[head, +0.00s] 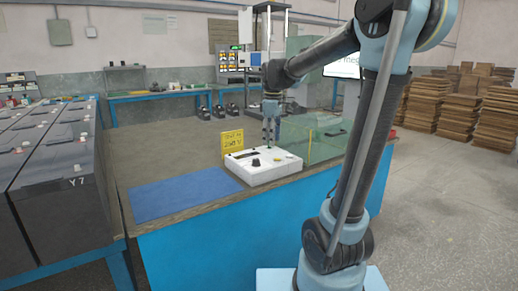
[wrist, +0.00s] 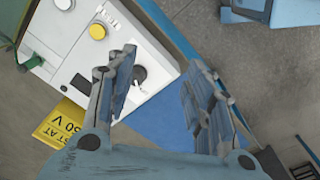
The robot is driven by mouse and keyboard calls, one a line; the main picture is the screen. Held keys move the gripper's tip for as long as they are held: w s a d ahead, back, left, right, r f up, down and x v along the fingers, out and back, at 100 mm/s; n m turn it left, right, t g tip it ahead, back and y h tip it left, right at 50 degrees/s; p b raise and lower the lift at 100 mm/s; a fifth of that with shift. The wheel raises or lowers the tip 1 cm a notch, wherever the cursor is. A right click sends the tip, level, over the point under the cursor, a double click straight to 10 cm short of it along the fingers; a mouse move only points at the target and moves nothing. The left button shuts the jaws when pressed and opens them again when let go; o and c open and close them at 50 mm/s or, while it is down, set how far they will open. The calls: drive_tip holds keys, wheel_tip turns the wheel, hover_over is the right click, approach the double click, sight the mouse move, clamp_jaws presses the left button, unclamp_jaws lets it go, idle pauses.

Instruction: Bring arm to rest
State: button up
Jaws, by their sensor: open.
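My gripper (head: 270,132) hangs pointing down above the white control box (head: 262,166) on the blue-sided workbench (head: 210,235). In the wrist view my gripper (wrist: 165,90) is open, with nothing between its two fingers. The white box (wrist: 85,50) lies below and to the left of the fingers there, with a yellow button (wrist: 97,31) and a dark knob (wrist: 138,73). The left finger hides part of the box. I cannot tell how far the fingertips are above it.
A yellow sign (head: 232,143) stands behind the box. A blue mat (head: 180,193) lies left of it. A clear green-tinted case (head: 312,138) stands close on the right. Rows of dark battery cells (head: 60,180) are at the left. Stacked boards (head: 455,105) stand at the far right.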

drive_tip(key=s+d+f+m, duration=0.4)
drive_tip(key=s+f, duration=0.2)
drive_tip(key=s, duration=0.2)
drive_tip(key=s+d+f+m+t, duration=0.1)
drive_tip(key=s+d+f+m, duration=0.4)
drive_tip(key=s, duration=0.4)
drive_tip(key=s+d+f+m, duration=0.4)
drive_tip(key=s+d+f, duration=0.1)
drive_tip(key=s+f, duration=0.2)
drive_tip(key=shift+s+f+t, duration=0.15)
drive_tip(key=shift+s+t, duration=0.25)
drive_tip(key=shift+s, duration=0.45)
drive_tip(key=shift+d, duration=0.1)
